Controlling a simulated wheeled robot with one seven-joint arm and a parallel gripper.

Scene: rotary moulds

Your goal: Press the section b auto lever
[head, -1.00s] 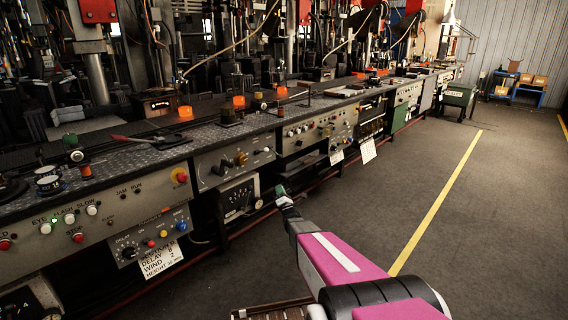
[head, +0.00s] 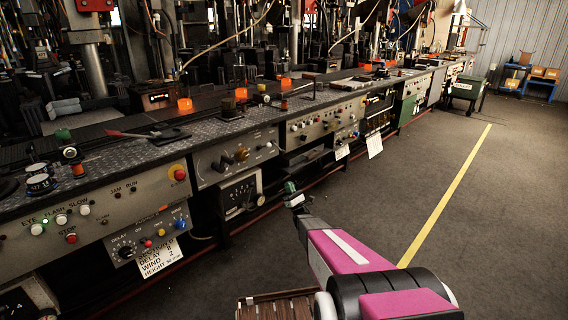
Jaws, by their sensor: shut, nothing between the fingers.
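A red-handled lever (head: 128,133) lies on the bench top above. I cannot tell which of these is the auto lever. My gripper (head: 290,188) is shut and empty, small in view, in front of the bench and apart from the panels.
The long bench (head: 110,154) runs from lower left to upper right, with machines behind it. A larger button panel (head: 106,208) has a red button (head: 179,174). Dark floor with a yellow line (head: 450,197) is clear on the right. A blue table (head: 527,82) stands far back.

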